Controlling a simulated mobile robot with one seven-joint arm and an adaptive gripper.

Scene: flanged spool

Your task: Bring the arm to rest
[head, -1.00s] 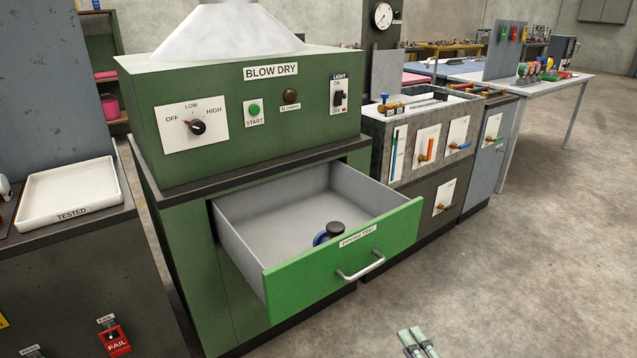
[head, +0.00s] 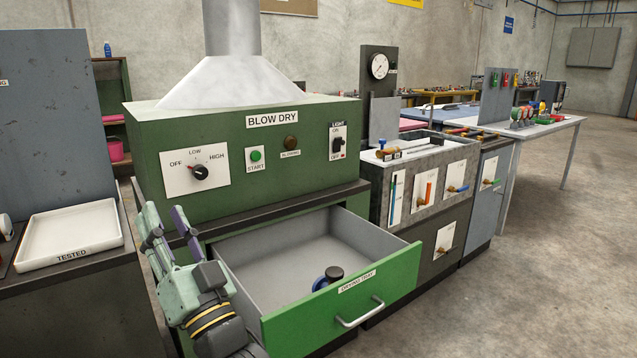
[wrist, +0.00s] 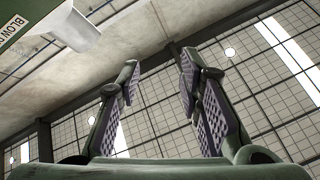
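My gripper (head: 164,216) is raised at the left of the drying cabinet, in front of its left side, with its fingers pointing up. In the wrist view my gripper (wrist: 160,85) has its two fingers apart, with nothing between them and the ceiling behind. A blue and black flanged part (head: 328,278) lies in the open green drawer (head: 350,296) labelled DRYING TRAY, partly hidden by the drawer front. My gripper is apart from this part.
The green BLOW DRY cabinet (head: 300,158) has a dial (head: 200,173) and a START button. A white TESTED tray (head: 70,235) stands empty at the left. The open drawer juts into the room. The floor (head: 530,270) at the right is clear.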

